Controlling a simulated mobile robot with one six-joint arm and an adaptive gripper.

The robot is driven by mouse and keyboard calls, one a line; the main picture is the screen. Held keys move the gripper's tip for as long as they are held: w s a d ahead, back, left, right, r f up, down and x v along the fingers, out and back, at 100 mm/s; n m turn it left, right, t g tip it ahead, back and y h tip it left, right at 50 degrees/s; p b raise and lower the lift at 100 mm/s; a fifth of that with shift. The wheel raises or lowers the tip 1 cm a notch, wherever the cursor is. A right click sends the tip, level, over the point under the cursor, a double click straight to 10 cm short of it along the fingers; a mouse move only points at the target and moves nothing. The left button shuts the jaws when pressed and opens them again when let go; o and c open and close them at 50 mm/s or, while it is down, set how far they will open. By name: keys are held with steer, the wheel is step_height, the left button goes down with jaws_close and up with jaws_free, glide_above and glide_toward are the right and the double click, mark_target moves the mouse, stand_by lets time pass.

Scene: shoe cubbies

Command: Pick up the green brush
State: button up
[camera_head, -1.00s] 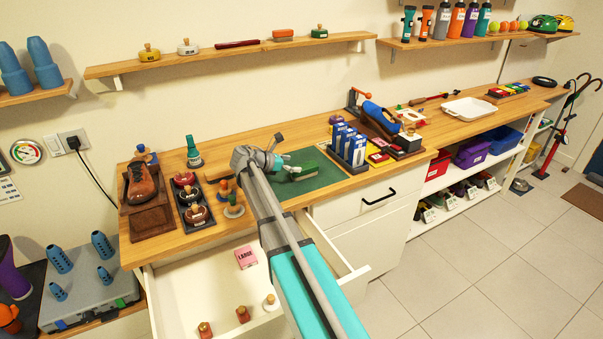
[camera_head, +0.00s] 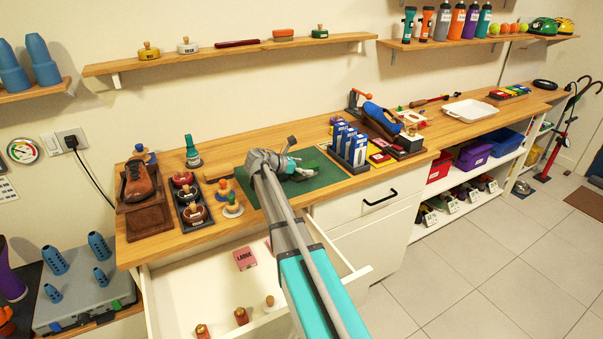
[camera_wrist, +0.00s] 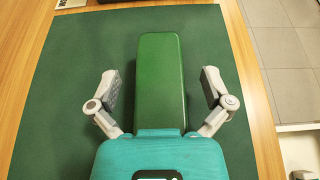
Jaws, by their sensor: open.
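The green brush (camera_wrist: 160,75) is a long green block lying on the dark green mat (camera_wrist: 60,120), seen in the wrist view. My gripper (camera_wrist: 161,90) is open, with one finger on each side of the brush and a gap on both sides. The brush's near end is hidden behind the teal gripper body. In the head view, my gripper (camera_head: 293,162) is over the mat (camera_head: 325,178) on the workbench, and the green brush (camera_head: 307,164) shows only partly behind it.
Blue boxes (camera_head: 349,145) stand to the right of the mat. A brown shoe (camera_head: 138,180) on a stand and dark trays with round brushes (camera_head: 190,198) are to the left. An open drawer (camera_head: 205,290) lies below the bench edge.

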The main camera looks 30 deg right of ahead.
mark_target(305, 166)
steer(key=shift+c, duration=0.3)
steer(key=c, duration=1.2)
steer(key=shift+r, duration=0.2)
step_height(305, 166, up, 3)
steer(key=p, duration=0.3)
steer(key=shift+s+d+r+p, duration=4.8)
steer(key=shift+s+d+p, duration=0.1)
steer(key=shift+s+p, duration=0.15)
